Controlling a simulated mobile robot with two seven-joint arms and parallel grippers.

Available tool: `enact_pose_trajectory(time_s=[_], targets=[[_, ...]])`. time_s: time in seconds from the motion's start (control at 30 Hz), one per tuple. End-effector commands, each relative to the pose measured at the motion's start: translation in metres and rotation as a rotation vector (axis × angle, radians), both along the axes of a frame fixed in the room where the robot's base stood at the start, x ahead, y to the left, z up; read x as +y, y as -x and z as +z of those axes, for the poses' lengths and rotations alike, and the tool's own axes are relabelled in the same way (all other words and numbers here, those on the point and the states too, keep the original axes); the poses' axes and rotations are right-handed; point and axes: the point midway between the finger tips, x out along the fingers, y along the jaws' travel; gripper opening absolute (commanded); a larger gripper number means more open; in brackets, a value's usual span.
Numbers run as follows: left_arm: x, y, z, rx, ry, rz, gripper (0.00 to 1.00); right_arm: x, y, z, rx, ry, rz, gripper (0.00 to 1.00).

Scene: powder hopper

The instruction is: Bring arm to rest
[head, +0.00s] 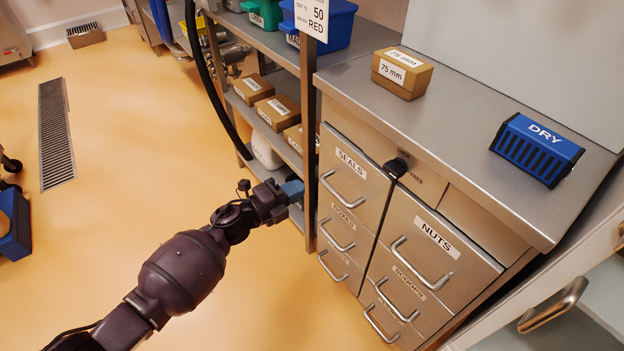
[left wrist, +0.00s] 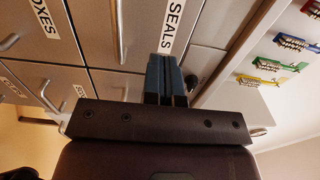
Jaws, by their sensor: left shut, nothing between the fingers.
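My left arm reaches in from the lower left in the head view. Its gripper (head: 293,188) has blue fingers and is beside the front post of the shelf rack, left of the drawer labelled SEALS (head: 352,172). In the left wrist view the blue fingers (left wrist: 165,80) are together with nothing between them. They point toward the drawer fronts, just below the SEALS label (left wrist: 173,27) in the picture. I cannot tell whether they touch anything. My right gripper is not in view.
A steel drawer cabinet carries a 75 mm box (head: 401,74) and a blue DRY box (head: 537,149). A shelf rack with cardboard boxes (head: 278,112) stands left of it. Drawer handles, such as the NUTS handle (head: 421,264), stick out. The yellow floor (head: 120,200) at left is mostly clear.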

Motion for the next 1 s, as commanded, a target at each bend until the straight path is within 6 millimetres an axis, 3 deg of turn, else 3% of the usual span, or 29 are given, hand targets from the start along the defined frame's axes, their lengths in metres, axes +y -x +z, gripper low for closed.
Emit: enact_pose_trajectory(time_s=[0.4,0.57,1.0], targets=[[0.015,0.011,-0.001,0.002,0.001,0.0,0.0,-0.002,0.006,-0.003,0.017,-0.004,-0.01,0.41],[0.022,0.021,0.003,0.039,0.046,0.044,0.0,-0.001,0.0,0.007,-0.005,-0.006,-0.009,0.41],[0.098,0.112,0.015,0.392,0.404,0.418,0.0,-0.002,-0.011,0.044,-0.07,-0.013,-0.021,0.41]])
